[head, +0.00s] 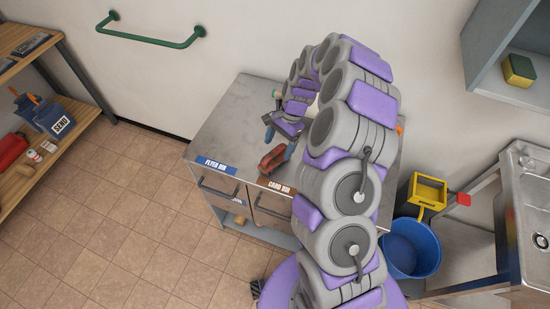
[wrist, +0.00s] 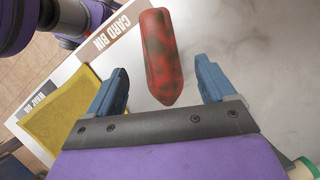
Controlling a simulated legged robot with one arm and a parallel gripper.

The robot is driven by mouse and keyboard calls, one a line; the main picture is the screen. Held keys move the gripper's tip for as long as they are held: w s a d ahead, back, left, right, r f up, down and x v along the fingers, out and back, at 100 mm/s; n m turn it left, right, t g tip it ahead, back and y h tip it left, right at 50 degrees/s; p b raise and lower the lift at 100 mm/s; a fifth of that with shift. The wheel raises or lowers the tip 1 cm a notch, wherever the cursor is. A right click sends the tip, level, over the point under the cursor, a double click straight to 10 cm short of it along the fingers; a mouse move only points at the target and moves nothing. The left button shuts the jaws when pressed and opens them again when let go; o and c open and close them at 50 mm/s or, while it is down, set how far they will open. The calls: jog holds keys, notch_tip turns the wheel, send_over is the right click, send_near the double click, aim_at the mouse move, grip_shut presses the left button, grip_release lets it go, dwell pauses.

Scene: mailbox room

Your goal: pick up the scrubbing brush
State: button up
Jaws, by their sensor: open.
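A red oblong object with dark mottling (head: 272,161), which may be the scrubbing brush, lies on the grey cabinet top (head: 238,112) near its front edge, behind the CARD BIN label. In the wrist view the red object (wrist: 160,50) lies ahead of and between the fingertips, its pointed near end reaching into the gap. My gripper (head: 279,142) has two blue fingers, spread apart and empty, also seen in the wrist view (wrist: 161,75). Free space shows on both sides of the object. Its underside is hidden, so I cannot see bristles.
A yellow piece (wrist: 62,118) shows beside the left finger in the wrist view. A green-capped bottle (wrist: 303,167) is at the lower right there. A blue bucket (head: 412,250) stands right of the cabinet. A sponge (head: 518,70) sits on the wall shelf.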

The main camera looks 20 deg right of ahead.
aim_at(273, 157)
jog(key=shift+a+b+x, duration=0.2)
jog(key=shift+b+x, duration=0.5)
jog(key=shift+x, duration=2.05)
jog(key=shift+r, duration=0.15)
jog(key=shift+c, duration=0.3)
jog(key=c, duration=1.2)
jog(key=shift+o, duration=0.2)
jog(key=shift+r, duration=0.1)
